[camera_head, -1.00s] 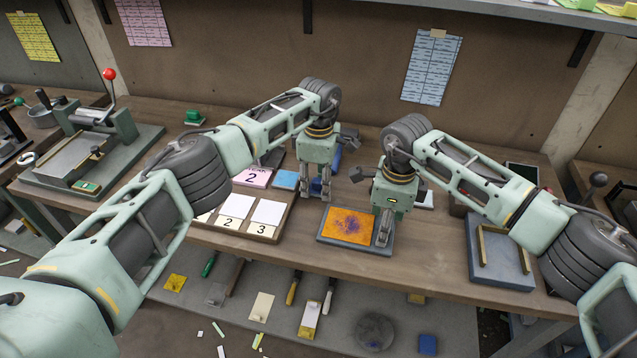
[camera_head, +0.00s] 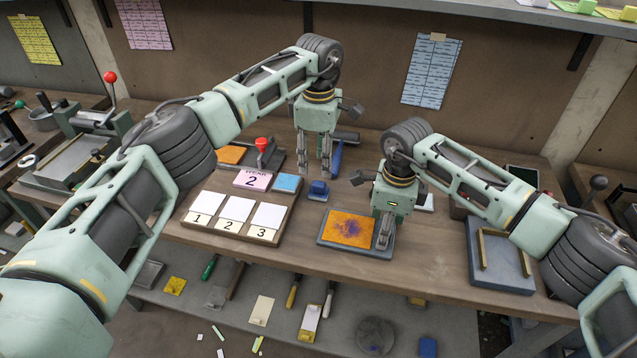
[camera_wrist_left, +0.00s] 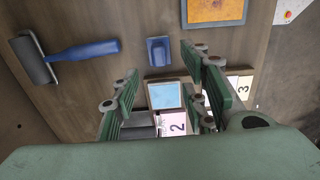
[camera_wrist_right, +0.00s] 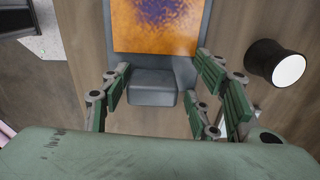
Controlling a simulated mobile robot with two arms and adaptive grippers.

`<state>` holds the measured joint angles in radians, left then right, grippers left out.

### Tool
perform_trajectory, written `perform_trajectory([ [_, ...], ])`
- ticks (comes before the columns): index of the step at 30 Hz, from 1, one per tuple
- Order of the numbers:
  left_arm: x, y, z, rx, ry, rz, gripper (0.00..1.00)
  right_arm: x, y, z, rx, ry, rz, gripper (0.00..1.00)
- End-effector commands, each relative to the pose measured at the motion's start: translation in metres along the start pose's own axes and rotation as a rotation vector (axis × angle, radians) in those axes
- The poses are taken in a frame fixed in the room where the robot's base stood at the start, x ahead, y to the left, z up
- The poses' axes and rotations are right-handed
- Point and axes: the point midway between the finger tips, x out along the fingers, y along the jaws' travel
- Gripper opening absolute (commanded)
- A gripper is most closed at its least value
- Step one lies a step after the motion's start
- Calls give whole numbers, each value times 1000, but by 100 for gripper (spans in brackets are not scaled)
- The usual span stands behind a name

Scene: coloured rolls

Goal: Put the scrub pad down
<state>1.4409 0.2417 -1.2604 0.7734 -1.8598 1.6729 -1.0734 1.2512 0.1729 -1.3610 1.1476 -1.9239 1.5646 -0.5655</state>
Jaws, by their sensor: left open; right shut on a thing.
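A small blue block with a raised grip, seemingly the scrub pad (camera_head: 318,190), rests on the bench between the card tray and the inked plate. It also shows in the left wrist view (camera_wrist_left: 158,51), clear of the fingers. My left gripper (camera_head: 314,172) is open and empty, above and just behind the pad. My right gripper (camera_head: 383,238) is shut on the grey end block (camera_wrist_right: 152,88) of the plate (camera_head: 375,251). An orange sheet with purple smudges (camera_head: 346,229) lies on that plate.
The wooden card tray (camera_head: 238,234) with numbered white cards lies left of the pad. A blue-handled roller (camera_head: 337,157) lies behind my left gripper. A red-knobbed tool (camera_head: 262,146) stands behind the tray. A grey framed board (camera_head: 497,272) is at right.

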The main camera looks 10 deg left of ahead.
Motion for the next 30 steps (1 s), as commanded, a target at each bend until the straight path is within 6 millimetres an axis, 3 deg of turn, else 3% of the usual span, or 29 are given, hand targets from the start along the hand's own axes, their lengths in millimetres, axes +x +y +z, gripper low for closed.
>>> perform_trajectory([
  [1, 13, -1, 1, 0, -1, -3, 41, 13, 6, -4, -2, 14, 16, 22],
  [4, 30, -1, 0, 0, -1, -3, 41, 13, 6, -4, -2, 14, 16, 22],
  [14, 54, 0, 0, 0, 0, 0, 41, 13, 6, -4, -2, 14, 16, 22],
  [22, 92, -2, 1, 0, -2, -2, 41, 13, 6, -4, -2, 14, 16, 22],
  [30, 98, -1, 0, 0, 0, 1, 41, 13, 6, -4, -2, 14, 16, 22],
])
